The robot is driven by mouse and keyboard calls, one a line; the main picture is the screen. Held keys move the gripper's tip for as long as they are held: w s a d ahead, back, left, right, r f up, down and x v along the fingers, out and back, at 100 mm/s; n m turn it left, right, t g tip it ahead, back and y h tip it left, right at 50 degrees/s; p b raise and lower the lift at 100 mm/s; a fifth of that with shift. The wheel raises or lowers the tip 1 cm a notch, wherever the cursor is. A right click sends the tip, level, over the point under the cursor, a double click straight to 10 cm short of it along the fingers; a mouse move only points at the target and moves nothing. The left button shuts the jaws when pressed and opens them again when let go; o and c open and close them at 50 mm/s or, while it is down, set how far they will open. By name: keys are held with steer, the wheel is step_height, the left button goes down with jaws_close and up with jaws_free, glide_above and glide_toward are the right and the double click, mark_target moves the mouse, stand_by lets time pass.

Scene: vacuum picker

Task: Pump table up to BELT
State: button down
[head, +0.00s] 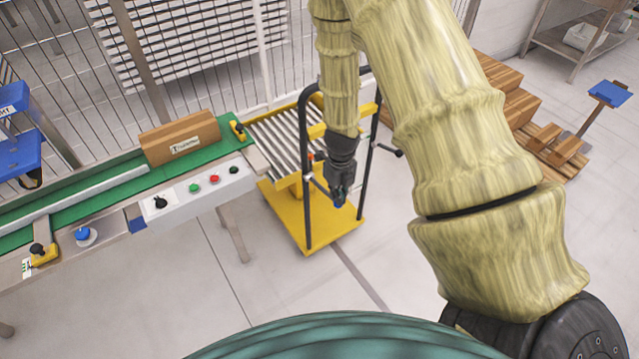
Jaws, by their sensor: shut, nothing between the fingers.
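The yellow lift table stands at the right end of the green conveyor belt (110,185). Its roller top (283,138) shows next to the belt end; I cannot tell whether the two are level. The table's yellow base (290,225) rests on the floor, with a black push handle (306,170) rising from it. A black-tipped lever (390,150) sticks out at its right. My gripper (339,203) is shut and empty, pointing down in front of the handle frame and over the base in the picture. My arm hides part of the table's right side. No BELT mark is readable.
A brown carton (180,138) sits on the belt. A control panel (195,192) with buttons and knobs fronts the conveyor. Wire fencing stands behind. Wooden pallets and boxes (515,105) and a blue-topped stand (608,94) are at right. Floor in front is clear.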

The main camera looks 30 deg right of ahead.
steer(key=shift+s+f+b, duration=0.15)
steer(key=shift+f+b, duration=0.05)
steer(key=shift+f, duration=0.35)
steer(key=shift+s+f+b, duration=0.15)
steer(key=shift+f+b, duration=0.05)
steer(key=shift+f, duration=0.3)
steer(key=shift+f+b, duration=0.7)
steer(key=shift+f, duration=0.75)
steer(key=shift+s+f, duration=0.1)
step_height(320, 180, down, 3)
steer(key=shift+r+b, duration=0.1)
steer(key=shift+b, duration=0.55)
